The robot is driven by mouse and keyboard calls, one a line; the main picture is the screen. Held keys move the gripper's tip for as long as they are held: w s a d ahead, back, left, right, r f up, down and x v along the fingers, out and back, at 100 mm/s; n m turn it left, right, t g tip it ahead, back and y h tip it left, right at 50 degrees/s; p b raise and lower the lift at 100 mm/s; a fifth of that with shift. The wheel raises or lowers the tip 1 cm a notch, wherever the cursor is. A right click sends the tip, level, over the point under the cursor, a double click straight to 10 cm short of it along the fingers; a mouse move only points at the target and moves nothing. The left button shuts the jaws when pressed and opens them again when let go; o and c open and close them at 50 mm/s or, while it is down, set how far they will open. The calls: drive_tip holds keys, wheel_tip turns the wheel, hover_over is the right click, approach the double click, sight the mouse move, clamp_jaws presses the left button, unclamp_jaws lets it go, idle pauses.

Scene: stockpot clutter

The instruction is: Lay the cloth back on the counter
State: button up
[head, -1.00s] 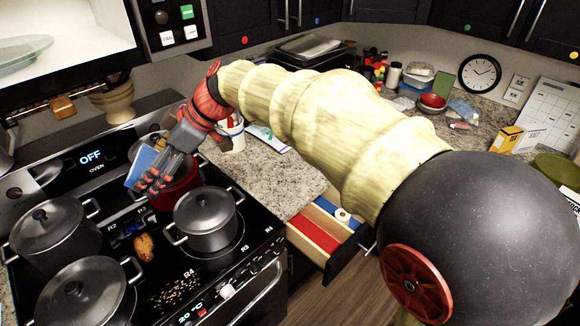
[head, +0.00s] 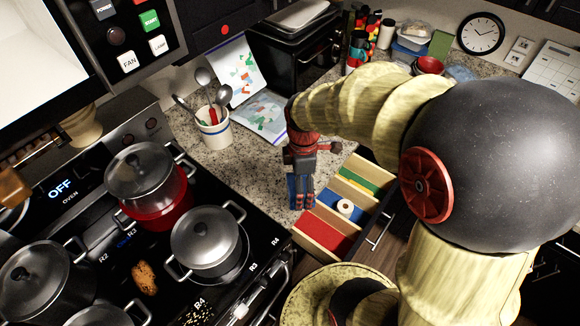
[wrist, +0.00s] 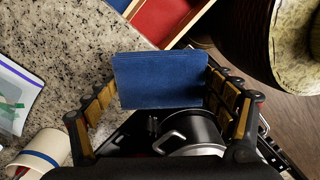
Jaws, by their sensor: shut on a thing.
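The cloth is a flat, folded blue piece (wrist: 160,80), gripped between the fingers in the wrist view. In the head view only a strip of blue (head: 293,190) shows beside the fingers. My gripper (head: 302,197) points down near the counter's edge, between the stove and the open drawer. In the wrist view my gripper (wrist: 163,84) is shut on the cloth from both sides. The speckled counter (head: 259,163) lies below and to the left of it. I cannot tell how high the cloth is above the counter.
An open drawer (head: 325,235) with coloured compartments and a roll of tape juts out right of the gripper. The stove holds a lidded red pot (head: 158,212), a grey pot (head: 205,241) and others.

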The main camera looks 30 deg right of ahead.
drive_tip(key=w+d+f, duration=0.1)
drive_tip(key=w+f, duration=0.2)
drive_tip(key=w, duration=0.1)
drive_tip(key=w+d+f+b, duration=0.1)
drive_tip(key=w+f, duration=0.2)
drive_tip(key=w, duration=0.1)
drive_tip(key=w+f+b, duration=0.1)
drive_tip(key=w+f, duration=0.2)
drive_tip(key=w, duration=0.2)
drive_tip(key=shift+d+f, duration=0.2)
drive_tip(key=shift+d, duration=0.2)
drive_tip(key=shift+w+f, duration=0.15)
drive_tip(key=shift+f, duration=0.05)
wheel_tip(320, 180, down, 3)
drive_tip(key=shift+w+d+f+b, duration=0.1)
drive_tip(key=shift+w+f+b, duration=0.1)
drive_tip(key=shift+b, duration=0.15)
drive_tip(key=o, duration=0.9)
drive_tip(key=shift+o, duration=0.4)
